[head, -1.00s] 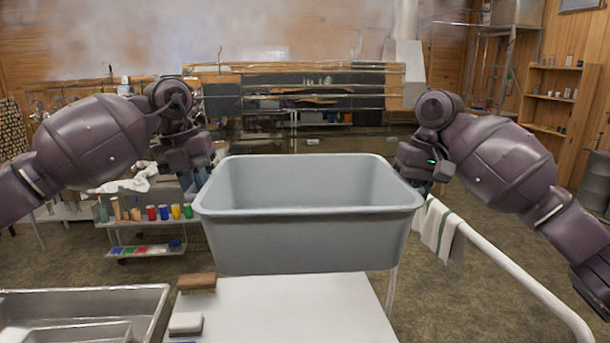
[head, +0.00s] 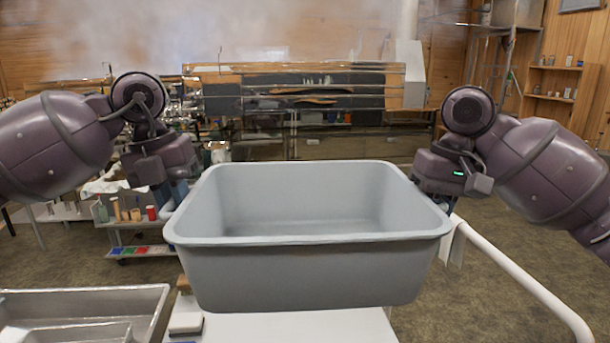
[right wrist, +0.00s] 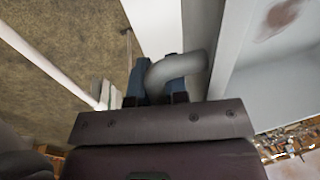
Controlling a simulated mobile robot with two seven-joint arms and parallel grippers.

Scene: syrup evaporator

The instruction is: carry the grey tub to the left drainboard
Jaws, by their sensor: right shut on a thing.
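The grey tub (head: 310,272) is upright, level and looks empty in the head view, in front of me above a white flat top (head: 290,327). My right gripper (head: 437,198) is at its right end. In the right wrist view, the blue fingers of that gripper (right wrist: 162,88) are shut on the tub's curved grey handle (right wrist: 185,66). My left gripper (head: 180,193) is at the tub's left end, its fingertips mostly hidden, so its grip is unclear. I cannot tell whether the white top is the left drainboard.
A metal sink (head: 85,300) lies at lower left. A white and grey block (head: 186,318) lies on the white top, and a brown brush (head: 183,284) is partly covered by the tub. A white rail (head: 520,290) runs along the right. A cart (head: 135,238) stands behind left.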

